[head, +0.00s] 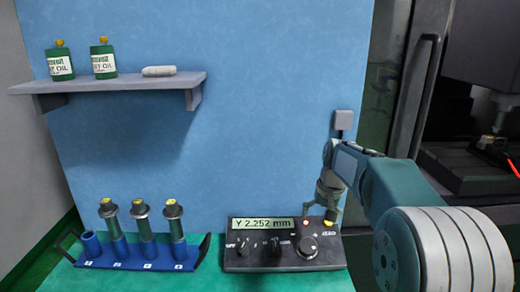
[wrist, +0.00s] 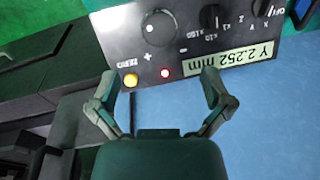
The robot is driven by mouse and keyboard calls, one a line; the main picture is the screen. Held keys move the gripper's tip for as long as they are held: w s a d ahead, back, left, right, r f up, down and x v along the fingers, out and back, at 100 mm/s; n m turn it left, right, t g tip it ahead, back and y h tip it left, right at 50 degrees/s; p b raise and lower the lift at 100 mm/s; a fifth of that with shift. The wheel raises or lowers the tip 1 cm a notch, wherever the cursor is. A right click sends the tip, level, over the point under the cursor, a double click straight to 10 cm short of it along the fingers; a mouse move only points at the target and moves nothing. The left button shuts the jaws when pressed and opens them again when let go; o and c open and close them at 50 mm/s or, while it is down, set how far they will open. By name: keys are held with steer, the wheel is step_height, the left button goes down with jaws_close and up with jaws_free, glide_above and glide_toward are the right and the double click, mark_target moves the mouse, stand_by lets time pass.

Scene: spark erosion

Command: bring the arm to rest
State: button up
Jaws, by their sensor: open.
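My gripper (wrist: 158,100) is open and empty in the wrist view, its two fingers spread apart over the edge of a dark control box (wrist: 180,35). A yellow button (wrist: 131,80) and a small red light or button (wrist: 165,72) show between the fingers. In the head view my gripper (head: 318,213) hangs at the right end of the control box (head: 265,262), close to its top. The box's display (head: 263,224) reads Y 2.252 mm. My arm reaches in from the right. Whether the fingers touch the box I cannot tell.
A blue rack (head: 140,262) with several upright tool holders stands left of the box on the green bench. A shelf (head: 120,84) on the blue wall holds two green oil bottles and a pale roll. A machine with a dark door handle (head: 415,95) stands at right.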

steer(key=s+r+t, duration=0.1)
steer(key=s+r, duration=0.4)
steer(key=s, duration=0.3)
steer(key=s+a+f+n+t+h, duration=0.1)
steer(key=s+f+t, duration=0.1)
steer(key=s, duration=2.1)
steer(key=shift+s+a+f+n+t, duration=0.2)
steer(key=shift+f+n+t, duration=0.1)
steer(key=shift+t, duration=0.4)
steer(key=shift+r, duration=0.1)
